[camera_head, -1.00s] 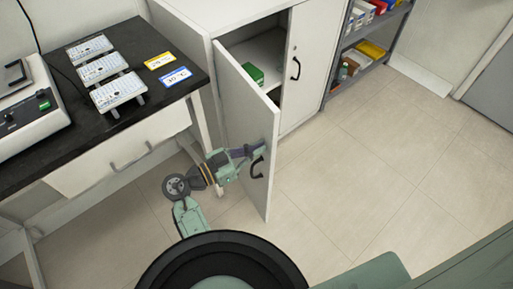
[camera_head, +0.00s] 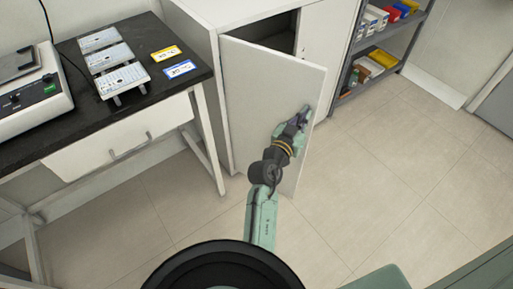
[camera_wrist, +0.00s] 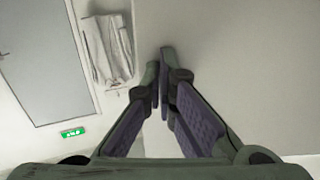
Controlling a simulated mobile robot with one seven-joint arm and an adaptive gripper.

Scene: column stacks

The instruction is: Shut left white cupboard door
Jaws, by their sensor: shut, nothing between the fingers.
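The left white cupboard door (camera_head: 262,92) stands partly open in the head view, hinged at its left edge, with a dark gap above it into the cupboard (camera_head: 192,25). My gripper (camera_head: 303,115) is at the outer face of the door, near its free right edge. Its fingers are shut with nothing between them. In the wrist view my gripper (camera_wrist: 161,85) points along a plain pale surface on the right, which looks like the door. I cannot tell whether the fingers touch it. The door's handle is hidden behind my arm or out of sight.
A black-topped bench (camera_head: 130,118) with white plates and labels stands left of the cupboard. The right cupboard door (camera_head: 322,45) looks closed. A grey shelf (camera_head: 385,45) with boxes stands to its right. The tiled floor (camera_head: 400,170) at the right is clear.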

